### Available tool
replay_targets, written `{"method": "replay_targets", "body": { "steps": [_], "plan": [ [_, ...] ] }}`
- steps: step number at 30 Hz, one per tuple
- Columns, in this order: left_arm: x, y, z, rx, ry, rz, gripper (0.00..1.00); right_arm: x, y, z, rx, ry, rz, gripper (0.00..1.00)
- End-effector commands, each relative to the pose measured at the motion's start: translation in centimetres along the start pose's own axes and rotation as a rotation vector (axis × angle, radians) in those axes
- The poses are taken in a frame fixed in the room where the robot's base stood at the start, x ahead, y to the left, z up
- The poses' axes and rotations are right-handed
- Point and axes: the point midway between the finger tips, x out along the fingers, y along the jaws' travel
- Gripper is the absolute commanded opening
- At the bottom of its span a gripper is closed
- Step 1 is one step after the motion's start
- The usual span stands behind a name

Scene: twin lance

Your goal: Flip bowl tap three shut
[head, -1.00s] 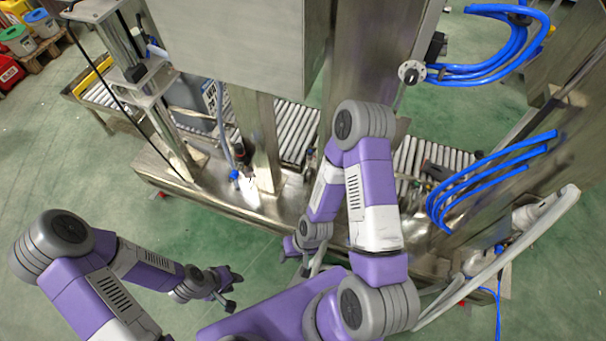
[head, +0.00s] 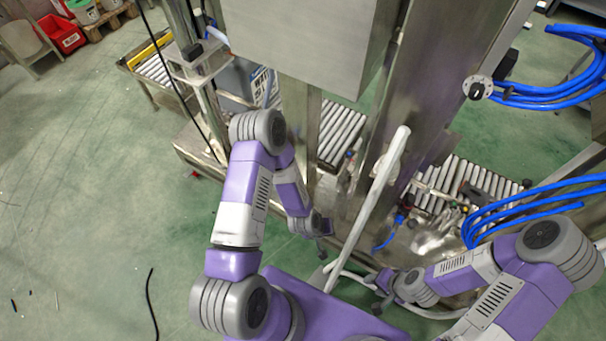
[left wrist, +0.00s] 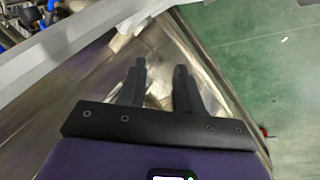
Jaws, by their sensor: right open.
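The bowl tap three cannot be told apart. Small fittings with red and blue parts (head: 400,217) sit low on the steel machine in the head view, too small to read. My left gripper (head: 322,243) hangs in front of the machine's lower edge. In the left wrist view its two dark fingers (left wrist: 160,90) are apart over shiny steel, with nothing clearly between them. My right gripper (head: 380,290) is low at centre right, open, below the fittings and apart from them.
A pale bent tube (head: 370,205) rises between my arms. Blue hoses (head: 540,205) hang at the right. A steel cabinet (head: 305,45) and a roller conveyor (head: 343,130) stand behind.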

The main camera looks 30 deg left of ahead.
Motion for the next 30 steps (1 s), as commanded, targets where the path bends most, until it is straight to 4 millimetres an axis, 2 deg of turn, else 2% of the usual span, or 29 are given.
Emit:
{"method": "replay_targets", "body": {
  "steps": [1,3,6,9,13,15,18,24,30],
  "plan": [
    [3.0,0.2,-2.8,-0.089,0.103,0.008,0.34,1.0,0.3,0.0,0.0,0.0,0.0,0.43],
    [6.1,0.4,-6.8,-0.23,0.256,0.027,0.34,1.7,0.6,-0.1,0.0,0.0,0.0,0.43],
    [9.3,0.3,-12.1,-0.427,0.475,0.07,0.34,2.7,1.0,-0.1,0.0,0.0,0.0,0.43],
    [11.5,-0.4,-16.5,-0.619,0.695,0.13,0.34,3.6,1.4,-0.2,0.0,0.0,0.0,0.43],
    [12.8,-2.4,-20.8,-0.85,0.98,0.227,0.34,4.8,1.8,-0.2,0.0,0.0,0.0,0.43],
    [13.0,-3.6,-22.1,-0.956,1.124,0.284,0.34,5.4,2.0,-0.2,0.0,0.0,0.0,0.43],
    [12.8,-5.4,-23.1,-1.082,1.312,0.366,0.34,6.1,2.3,-0.3,0.0,0.0,0.0,0.43],
    [11.8,-8.3,-22.9,-1.236,1.609,0.508,0.34,7.2,2.7,-0.3,0.001,0.0,0.0,0.43],
    [11.1,-9.5,-22.6,-1.281,1.725,0.57,0.34,7.6,2.9,-0.3,0.0,0.0,0.0,0.43]
  ]
}}
